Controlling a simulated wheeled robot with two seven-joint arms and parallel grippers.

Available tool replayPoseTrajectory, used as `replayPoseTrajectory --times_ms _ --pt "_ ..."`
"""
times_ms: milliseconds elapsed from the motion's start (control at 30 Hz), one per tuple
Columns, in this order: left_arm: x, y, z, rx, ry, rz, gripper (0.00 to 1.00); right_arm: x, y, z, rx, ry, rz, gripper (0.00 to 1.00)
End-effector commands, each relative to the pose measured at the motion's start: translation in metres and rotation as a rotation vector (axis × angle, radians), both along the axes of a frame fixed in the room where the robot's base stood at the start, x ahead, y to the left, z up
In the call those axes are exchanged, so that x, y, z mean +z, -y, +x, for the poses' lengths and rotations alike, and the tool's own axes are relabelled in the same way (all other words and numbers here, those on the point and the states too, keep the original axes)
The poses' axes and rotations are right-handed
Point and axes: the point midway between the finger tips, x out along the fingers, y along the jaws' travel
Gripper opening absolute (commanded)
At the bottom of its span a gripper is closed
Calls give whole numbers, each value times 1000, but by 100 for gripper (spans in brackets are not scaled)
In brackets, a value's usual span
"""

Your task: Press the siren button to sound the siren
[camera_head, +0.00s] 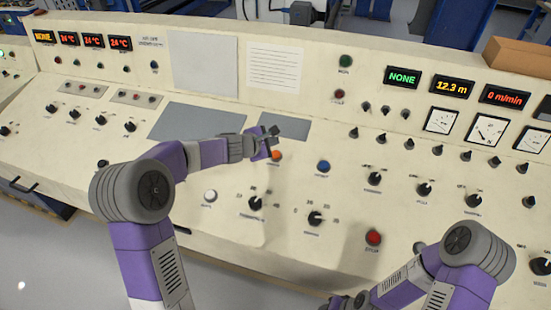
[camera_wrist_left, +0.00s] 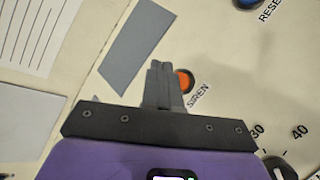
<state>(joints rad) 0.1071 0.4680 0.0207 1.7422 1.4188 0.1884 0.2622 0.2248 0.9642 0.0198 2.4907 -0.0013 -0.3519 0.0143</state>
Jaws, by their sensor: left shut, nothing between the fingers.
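The siren button is a round orange button (camera_head: 277,155) on the sloped console, just below the left gripper's fingers in the head view. In the left wrist view the orange button (camera_wrist_left: 186,80) has the label SIREN beside it. My left gripper (camera_head: 271,134) is shut and empty. In the left wrist view its fingers (camera_wrist_left: 160,66) cover the button's left edge. I cannot tell whether the fingertips touch the button or hover over it. My right gripper (camera_head: 345,301) is low at the bottom edge of the head view, partly cut off, its fingers unclear.
A blue button (camera_head: 323,166) labelled RESET is right of the siren button. A white button (camera_head: 210,196), a red button (camera_head: 373,238) and black knobs (camera_head: 315,218) lie nearer on the console. Grey panels (camera_head: 283,126) and lit displays (camera_head: 403,77) are farther back.

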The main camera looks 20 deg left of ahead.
Motion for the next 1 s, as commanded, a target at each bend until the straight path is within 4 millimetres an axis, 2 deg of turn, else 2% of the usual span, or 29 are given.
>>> replayPoseTrajectory --times_ms 33,100,300,1000 --pt "-14 0 2 0 -1 -1 0 -11 0 0 0 0 0 43" --pt "-24 0 4 1 0 -1 0 -19 0 0 0 0 0 43" --pt "-43 0 9 0 0 0 0 -36 0 0 0 0 0 43" --pt "-44 0 11 0 0 0 0 -37 0 0 0 0 0 43"
